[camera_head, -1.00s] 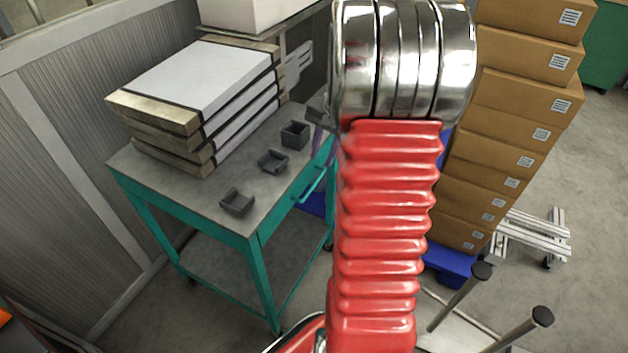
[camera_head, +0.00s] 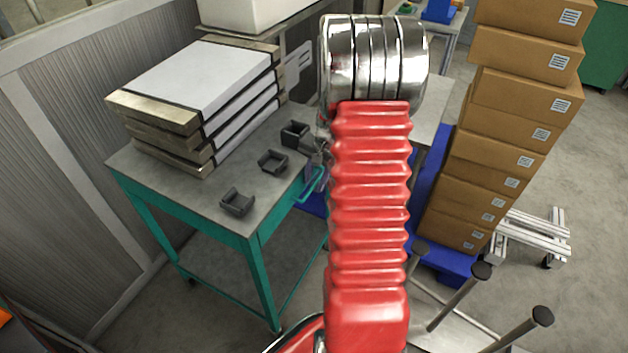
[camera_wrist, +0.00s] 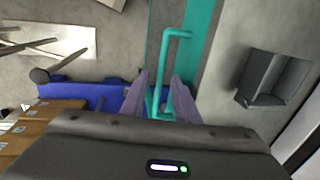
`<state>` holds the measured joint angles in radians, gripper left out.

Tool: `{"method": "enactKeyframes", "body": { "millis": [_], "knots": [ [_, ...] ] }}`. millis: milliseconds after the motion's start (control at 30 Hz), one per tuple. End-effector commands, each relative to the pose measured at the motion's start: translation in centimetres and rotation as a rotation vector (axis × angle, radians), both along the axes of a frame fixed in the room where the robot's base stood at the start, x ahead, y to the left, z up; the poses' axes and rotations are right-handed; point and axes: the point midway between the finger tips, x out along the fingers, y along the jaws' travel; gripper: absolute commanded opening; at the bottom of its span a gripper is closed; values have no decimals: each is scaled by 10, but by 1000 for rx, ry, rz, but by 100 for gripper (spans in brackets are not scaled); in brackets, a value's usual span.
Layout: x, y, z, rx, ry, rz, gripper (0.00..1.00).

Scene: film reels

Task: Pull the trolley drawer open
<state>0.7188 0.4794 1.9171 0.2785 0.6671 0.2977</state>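The trolley (camera_head: 215,212) has a grey top and a teal frame. Its teal drawer handle (camera_head: 314,187) sticks out from the side under the top and also shows in the wrist view (camera_wrist: 170,58). The drawer front looks flush with the trolley edge, though my arm hides part of it. My gripper (camera_wrist: 161,98) has two pale purple fingers, spread apart, one on each side of the handle's lower part in the wrist view. I cannot tell whether either finger touches the bar. In the head view the gripper is mostly hidden beside my arm.
Several small dark bins (camera_head: 237,202) stand on the trolley top near its edge. A stack of flat cases (camera_head: 200,85) lies behind them. A tall stack of cardboard boxes (camera_head: 490,155) stands on a blue pallet to the right. A metal frame (camera_head: 530,238) lies on the floor.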

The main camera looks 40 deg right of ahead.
Motion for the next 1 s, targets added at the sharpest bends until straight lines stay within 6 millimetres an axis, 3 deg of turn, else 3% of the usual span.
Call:
{"method": "enactKeyframes", "body": {
  "millis": [167,567,1000],
  "knots": [
    [0,0,0,0,0,0,28],
    [0,0,0,0,0,1,0],
    [0,1,0,0,1,1,0]
  ]
}}
